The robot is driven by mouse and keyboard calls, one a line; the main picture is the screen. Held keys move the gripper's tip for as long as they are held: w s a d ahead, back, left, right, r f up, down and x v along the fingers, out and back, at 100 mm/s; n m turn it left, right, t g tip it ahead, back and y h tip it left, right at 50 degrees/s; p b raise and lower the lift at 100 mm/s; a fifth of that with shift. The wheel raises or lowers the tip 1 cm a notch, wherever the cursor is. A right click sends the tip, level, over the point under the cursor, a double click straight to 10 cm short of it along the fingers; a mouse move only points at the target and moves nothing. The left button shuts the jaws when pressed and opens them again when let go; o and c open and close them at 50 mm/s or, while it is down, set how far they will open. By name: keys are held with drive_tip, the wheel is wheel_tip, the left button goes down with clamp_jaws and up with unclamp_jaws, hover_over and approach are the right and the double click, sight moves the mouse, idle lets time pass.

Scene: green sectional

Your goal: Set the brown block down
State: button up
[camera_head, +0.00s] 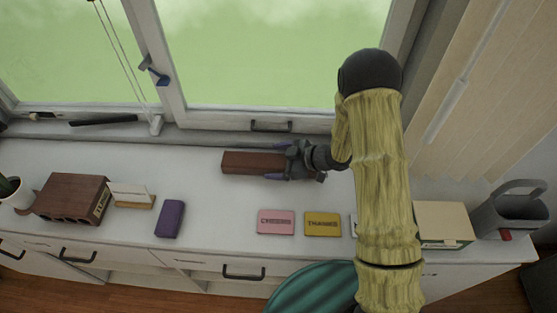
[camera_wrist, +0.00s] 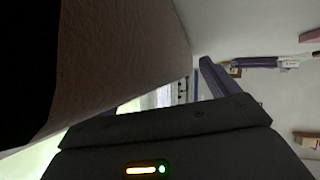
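The brown block (camera_head: 250,162) is a long reddish-brown bar near the back of the white counter in the head view. My gripper (camera_head: 277,162) is at its right end, with one purple finger on the window side and one on the front side. It looks shut on the block. In the wrist view the block (camera_wrist: 125,50) is large and close at the left and hides much of the gripper. One purple finger (camera_wrist: 215,78) shows just beside its edge. Whether the block touches the counter is hard to tell.
The counter (camera_head: 205,185) is clear left of and in front of the block. A purple box (camera_head: 170,219), a pink card (camera_head: 276,222) and a yellow card (camera_head: 322,224) lie along the front. A brown organiser (camera_head: 72,197) stands left. The window frame (camera_head: 235,118) is behind.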

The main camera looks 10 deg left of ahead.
drive_tip(key=b+v, duration=0.1)
drive_tip(key=v, duration=1.1)
drive_tip(key=shift+r, duration=0.1)
drive_tip(key=w+d+r+m+t+h, duration=0.2)
drive_tip(key=d+r+m+t+h, duration=0.35)
drive_tip(key=d+m+h, duration=0.5)
drive_tip(key=s+r+m+g, duration=0.1)
drive_tip(key=s+m+g, duration=0.2)
drive_tip(key=s, duration=0.5)
drive_tip(key=s+d+r+m+g+h, duration=0.1)
drive_tip(key=s+m+g, duration=0.2)
drive_tip(key=s, duration=0.5)
drive_tip(key=shift+d+r+m, duration=0.3)
drive_tip(key=shift+r+m, duration=0.05)
drive_tip(key=shift+m, duration=0.2)
drive_tip(key=shift+s, duration=0.1)
